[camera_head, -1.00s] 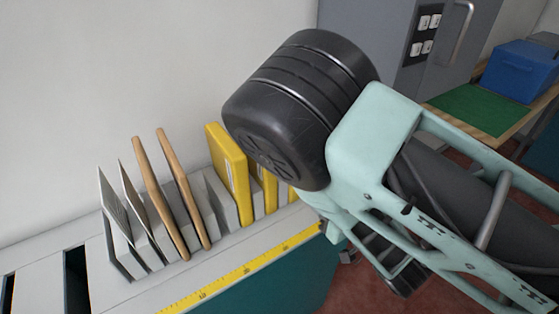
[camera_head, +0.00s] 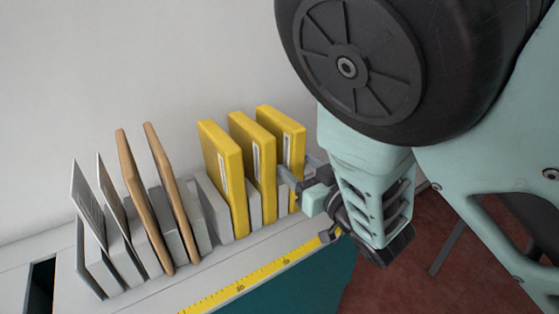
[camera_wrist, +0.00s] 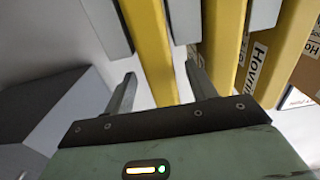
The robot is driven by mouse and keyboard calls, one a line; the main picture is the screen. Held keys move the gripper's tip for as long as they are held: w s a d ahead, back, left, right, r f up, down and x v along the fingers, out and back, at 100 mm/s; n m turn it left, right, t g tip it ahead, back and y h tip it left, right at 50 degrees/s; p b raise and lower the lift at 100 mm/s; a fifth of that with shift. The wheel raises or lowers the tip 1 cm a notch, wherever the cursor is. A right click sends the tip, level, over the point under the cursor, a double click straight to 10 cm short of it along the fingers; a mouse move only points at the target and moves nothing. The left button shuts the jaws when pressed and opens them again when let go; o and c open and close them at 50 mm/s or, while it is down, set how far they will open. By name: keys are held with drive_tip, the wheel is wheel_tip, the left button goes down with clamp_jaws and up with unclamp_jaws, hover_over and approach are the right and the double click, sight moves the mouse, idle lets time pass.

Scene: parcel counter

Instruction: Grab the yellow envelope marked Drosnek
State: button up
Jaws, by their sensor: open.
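Three yellow envelopes stand upright in a row in a grey rack: a left one (camera_head: 221,165), a middle one (camera_head: 253,150) and a right one (camera_head: 283,130). My gripper (camera_head: 297,172) is open at the front of the right envelope. In the wrist view, the gripper (camera_wrist: 159,77) has that envelope's yellow edge (camera_wrist: 148,45) in the gap between its fingers. Another yellow envelope (camera_wrist: 290,50) there shows a label beginning "Hovri". I cannot read "Drosnek" anywhere.
Two brown envelopes (camera_head: 143,200) and two thin grey-white ones (camera_head: 88,205) stand left of the yellow ones. Grey rack dividers (camera_head: 213,208) stand between envelopes. A yellow ruler strip (camera_head: 250,280) runs along the counter's front edge. A wall is close behind.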

sight(285, 156)
drive_tip(key=shift+p+x, duration=0.5)
drive_tip(key=shift+x, duration=2.3)
drive_tip(key=c, duration=1.2)
